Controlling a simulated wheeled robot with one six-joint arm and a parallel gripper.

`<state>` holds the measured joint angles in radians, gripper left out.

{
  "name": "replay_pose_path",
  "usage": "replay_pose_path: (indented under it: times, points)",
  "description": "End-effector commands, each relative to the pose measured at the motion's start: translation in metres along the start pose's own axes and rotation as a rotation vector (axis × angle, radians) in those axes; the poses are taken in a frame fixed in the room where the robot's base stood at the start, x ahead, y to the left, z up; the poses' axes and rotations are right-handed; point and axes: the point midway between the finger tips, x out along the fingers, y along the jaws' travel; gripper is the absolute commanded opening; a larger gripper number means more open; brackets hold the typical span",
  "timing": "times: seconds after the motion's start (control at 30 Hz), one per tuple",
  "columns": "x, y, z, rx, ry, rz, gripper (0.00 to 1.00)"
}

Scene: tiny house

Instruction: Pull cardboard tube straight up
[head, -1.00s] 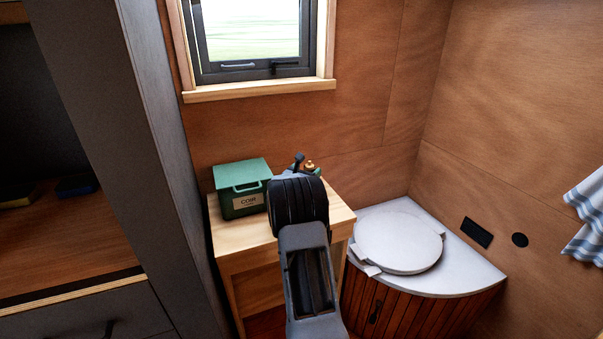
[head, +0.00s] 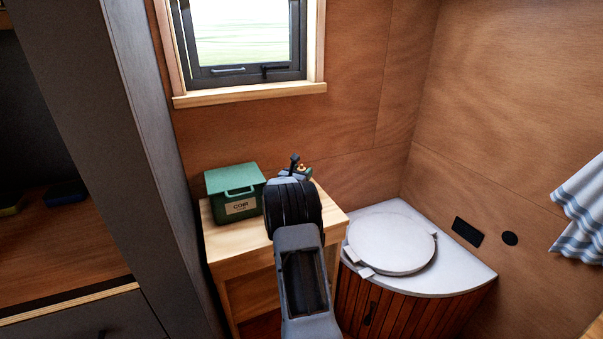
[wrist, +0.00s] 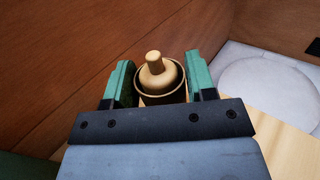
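The cardboard tube (wrist: 174,96) shows its round tan rim and dark inside in the wrist view. A pale wooden peg with a rounded base (wrist: 155,72) stands in its mouth. My gripper (wrist: 162,82) has one green finger on each side of the tube, with little or no gap showing. Whether the fingers press on it I cannot tell. The tube's lower part is hidden behind my gripper's dark plate. In the head view my gripper (head: 300,172) is small and partly hidden behind my arm, over the back of the wooden table (head: 237,240).
A green lidded box labelled COIR (head: 233,194) stands on the table, left of my arm. A white toilet with a round lid (head: 392,243) is to the right. The window sill (head: 250,94) is above, and a striped towel (head: 582,215) hangs at far right.

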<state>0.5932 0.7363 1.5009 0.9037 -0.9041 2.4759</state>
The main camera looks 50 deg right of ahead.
Motion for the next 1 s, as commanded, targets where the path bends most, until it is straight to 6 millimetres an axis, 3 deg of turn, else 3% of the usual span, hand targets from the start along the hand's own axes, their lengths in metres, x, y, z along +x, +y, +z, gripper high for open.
replay_pose_path:
  times: [0.2, 1.0]
  points:
    - [0.0, 0.0, 0.0, 0.0, 0.0, 0.0, 0.28]
    - [0.0, 0.0, 0.036, 0.0, -0.001, 0.001, 0.28]
